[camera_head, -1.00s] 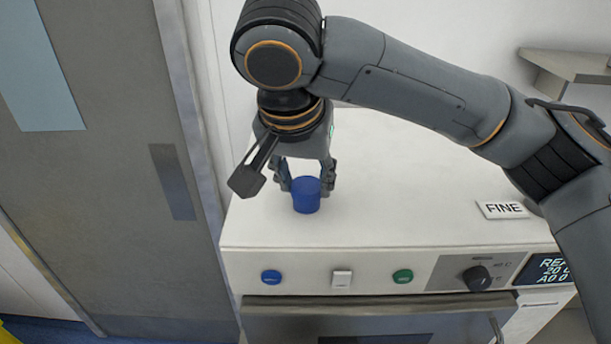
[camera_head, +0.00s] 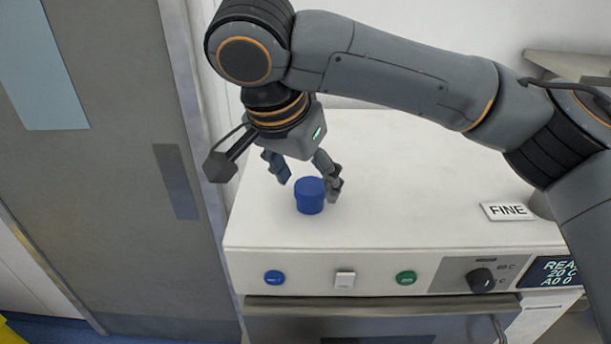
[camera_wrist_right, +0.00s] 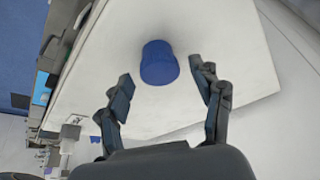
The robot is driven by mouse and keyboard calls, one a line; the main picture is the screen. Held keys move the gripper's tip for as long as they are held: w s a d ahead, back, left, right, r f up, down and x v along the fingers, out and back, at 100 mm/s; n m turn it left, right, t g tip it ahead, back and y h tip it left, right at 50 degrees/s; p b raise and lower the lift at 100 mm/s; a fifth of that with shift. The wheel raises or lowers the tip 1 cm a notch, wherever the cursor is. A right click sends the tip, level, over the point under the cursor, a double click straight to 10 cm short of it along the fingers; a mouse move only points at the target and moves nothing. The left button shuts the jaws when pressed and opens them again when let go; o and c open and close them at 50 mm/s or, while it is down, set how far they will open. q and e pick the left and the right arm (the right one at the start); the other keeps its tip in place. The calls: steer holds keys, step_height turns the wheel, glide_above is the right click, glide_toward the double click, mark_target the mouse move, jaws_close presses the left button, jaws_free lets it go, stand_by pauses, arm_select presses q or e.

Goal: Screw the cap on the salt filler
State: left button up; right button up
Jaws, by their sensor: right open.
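A blue cap (camera_head: 310,195) sits upright on the white top of the machine, near its front left. It also shows in the right wrist view (camera_wrist_right: 159,63), just beyond the fingertips. My right gripper (camera_head: 308,183) is open and empty. Its fingers are spread behind and above the cap, one on each side, and the right finger overlaps the cap's edge in the head view. In the wrist view both fingers stand apart from the cap. I cannot make out a salt filler opening; if it is under the cap, it is hidden. My left gripper is not in view.
The white machine top (camera_head: 400,215) is mostly clear. A "FINE" sign (camera_head: 507,211) lies at its right. The front panel has a blue button (camera_head: 274,277), a green button (camera_head: 406,278) and a black knob (camera_head: 482,280). A grey door (camera_head: 105,220) stands at the left.

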steer(key=n+y, duration=0.1)
steer(key=n, duration=0.3)
steer(key=d+n+y, duration=0.1)
steer(key=n, duration=0.1)
steer(key=shift+s+n+t+y, duration=0.1)
steer(key=shift+n+t+y, duration=0.2)
steer(key=shift+n+t, duration=0.1)
steer(key=shift+a, duration=0.1)
steer(key=n, duration=0.1)
steer(key=n+y, duration=0.1)
steer(key=n, duration=0.2)
steer(key=shift+d+n+g+y, duration=0.3)
steer(key=shift+d+n+g, duration=0.05)
steer(key=shift+n+g, duration=0.05)
steer(key=shift+n+y, duration=0.4)
steer(key=shift+n, duration=0.7)
steer(key=c, duration=1.3)
steer(key=shift+a+m+h, duration=0.2)
steer(key=shift+m+h, duration=0.4)
steer(key=shift+m, duration=1.2)
